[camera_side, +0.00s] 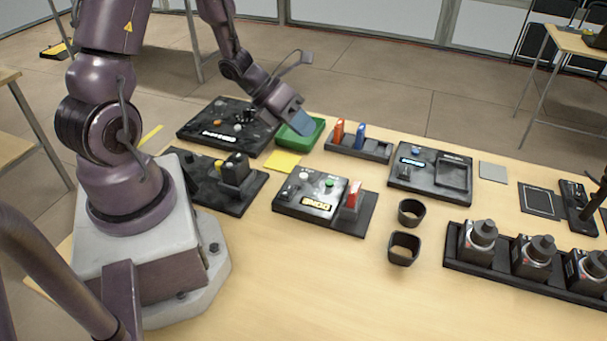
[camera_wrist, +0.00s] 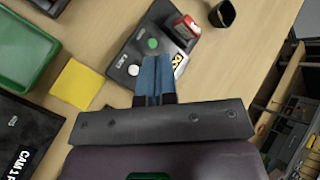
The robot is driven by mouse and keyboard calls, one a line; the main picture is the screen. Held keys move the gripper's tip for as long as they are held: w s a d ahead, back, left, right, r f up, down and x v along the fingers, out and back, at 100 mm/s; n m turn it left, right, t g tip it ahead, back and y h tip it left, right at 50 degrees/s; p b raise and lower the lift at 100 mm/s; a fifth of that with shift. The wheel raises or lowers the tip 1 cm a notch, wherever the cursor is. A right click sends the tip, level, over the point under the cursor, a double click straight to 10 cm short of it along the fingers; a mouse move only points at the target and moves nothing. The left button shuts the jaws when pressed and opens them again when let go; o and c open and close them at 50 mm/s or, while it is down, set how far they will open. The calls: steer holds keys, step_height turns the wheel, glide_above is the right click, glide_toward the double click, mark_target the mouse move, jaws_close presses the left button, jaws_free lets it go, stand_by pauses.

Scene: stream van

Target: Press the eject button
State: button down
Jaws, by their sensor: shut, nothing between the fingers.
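A black reader panel (camera_side: 300,208) sits mid-table with a white button (camera_side: 303,177), a green button (camera_side: 329,183), a lit display reading "DONE" (camera_side: 316,203) and a red card (camera_side: 353,194) upright in its right-hand block. In the wrist view the white button (camera_wrist: 133,70) has small lettering beside it, perhaps "EJECT", and the green button (camera_wrist: 152,43) lies beyond. My gripper (camera_side: 292,114), with blue fingers, is shut and empty in the air behind the panel. In the wrist view its fingertips (camera_wrist: 156,59) overlap the panel, right of the white button; no contact shows.
A green tray (camera_side: 300,138) and yellow note (camera_side: 282,161) lie behind the panel. A holder with orange and blue cards (camera_side: 358,151) is behind right. Two dark cups (camera_side: 404,249) stand to the right. Bare table lies in front.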

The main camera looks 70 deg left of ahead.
mark_target(303, 174)
steer(key=shift+f, duration=4.25)
steer(key=shift+f, duration=0.15)
steer(key=shift+f, duration=0.25)
steer(key=shift+f, duration=0.45)
steer(key=shift+r, duration=0.85)
steer(key=shift+r, duration=2.55)
